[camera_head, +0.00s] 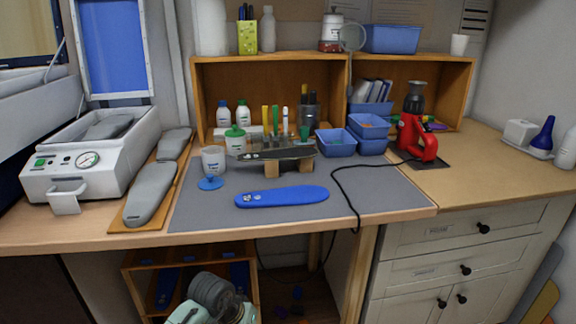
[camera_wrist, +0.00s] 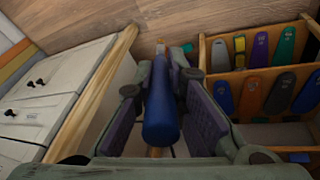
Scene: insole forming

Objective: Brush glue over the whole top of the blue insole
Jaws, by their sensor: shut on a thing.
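The blue insole (camera_head: 282,197) lies flat on the grey mat (camera_head: 200,215) at the front of the bench, with small pale marks near its left end. An open white pot (camera_head: 213,160) stands behind it on the left, and a round blue lid (camera_head: 210,183) lies in front of the pot. In the wrist view, my gripper (camera_wrist: 160,88) is shut on a blue, rounded handle (camera_wrist: 161,115), which looks like the brush's. Its far end is hard to make out. In the head view, my arm shows at the bottom, below the bench's front edge.
A dark plate on wooden blocks (camera_head: 272,153) stands behind the insole. Blue bins (camera_head: 336,142) and a red device (camera_head: 417,135) stand to the right. A black cable (camera_head: 345,190) crosses the mat. A wooden rack (camera_wrist: 238,113) holds several coloured insoles below.

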